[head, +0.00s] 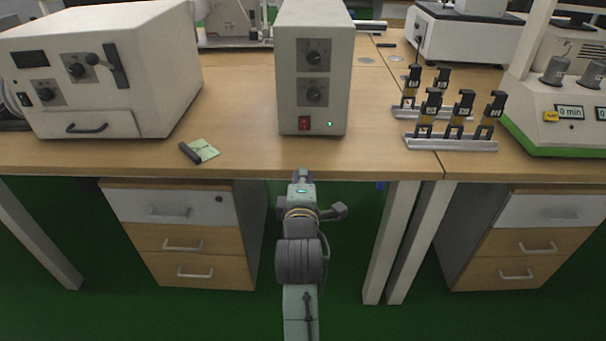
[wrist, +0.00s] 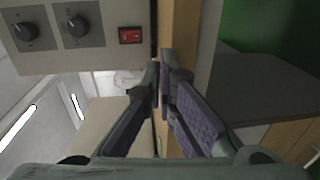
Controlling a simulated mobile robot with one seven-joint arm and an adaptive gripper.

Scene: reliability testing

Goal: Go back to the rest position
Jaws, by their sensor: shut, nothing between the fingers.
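My gripper (head: 302,173) is at the front edge of the wooden bench, in front of the tall cream control box (head: 311,60). In the wrist view my gripper (wrist: 160,78) has its fingertips together with nothing held. The control box (wrist: 80,62) also shows there at the upper left, turned sideways, with two dark knobs and a red switch (wrist: 130,35). In the head view the box has a small green light beside its red switch. My arm extends from the bottom of the head view toward the bench.
A larger cream device (head: 110,75) with a lever stands at left. A small green pad with a dark cylinder (head: 200,151) lies near the bench edge. Several black-and-yellow parts stand on metal rails (head: 450,143) at right. Drawer units (head: 185,240) and table legs (head: 405,240) are below.

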